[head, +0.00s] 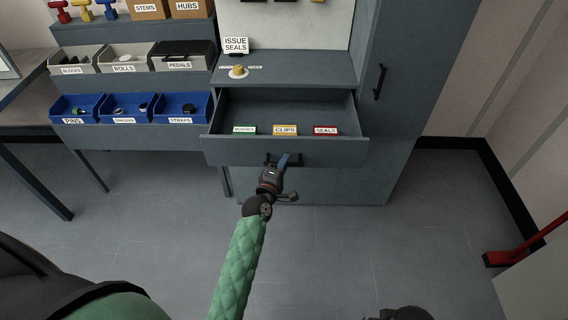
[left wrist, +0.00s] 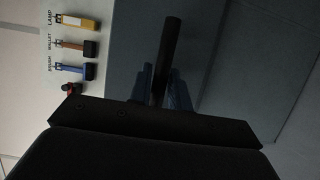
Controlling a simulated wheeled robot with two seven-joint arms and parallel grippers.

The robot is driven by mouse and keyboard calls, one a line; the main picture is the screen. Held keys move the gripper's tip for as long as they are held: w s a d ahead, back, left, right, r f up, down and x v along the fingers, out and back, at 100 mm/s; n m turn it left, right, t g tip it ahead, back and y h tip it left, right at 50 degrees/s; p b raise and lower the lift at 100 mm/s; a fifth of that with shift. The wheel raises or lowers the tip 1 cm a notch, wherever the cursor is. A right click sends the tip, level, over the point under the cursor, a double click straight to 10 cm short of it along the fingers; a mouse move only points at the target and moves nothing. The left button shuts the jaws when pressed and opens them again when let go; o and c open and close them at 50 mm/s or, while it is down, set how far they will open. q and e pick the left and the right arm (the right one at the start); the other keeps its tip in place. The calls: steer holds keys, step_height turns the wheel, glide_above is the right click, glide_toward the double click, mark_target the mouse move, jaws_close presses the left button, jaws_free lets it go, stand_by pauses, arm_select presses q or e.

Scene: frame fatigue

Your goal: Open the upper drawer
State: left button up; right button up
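The upper drawer (head: 300,153) of the grey cabinet is pulled well out, and its inside shows in the head view. Small green, yellow and red labels stand in it, the yellow one reading CLIPS and the red one SEALS. My left gripper (head: 284,162) is at the black bar handle (head: 270,159) on the drawer front. In the left wrist view the dark handle bar (left wrist: 170,48) runs between the two bluish fingers (left wrist: 160,88), which look closed on it. My right gripper is not clearly visible; only a dark part shows at the bottom edge of the head view.
A tall cabinet door with a black handle (head: 380,81) stands right of the drawer. Blue bins (head: 130,108) and grey bins stand on the left shelves. A round yellow-topped piece (head: 238,72) sits on the cabinet top by the ISSUE SEALS sign. The floor in front is clear.

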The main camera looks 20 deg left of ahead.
arm_select(q)
steer(key=shift+o, duration=1.4)
steer(key=shift+s, duration=0.1)
arm_select(e)
steer(key=shift+w, duration=0.1)
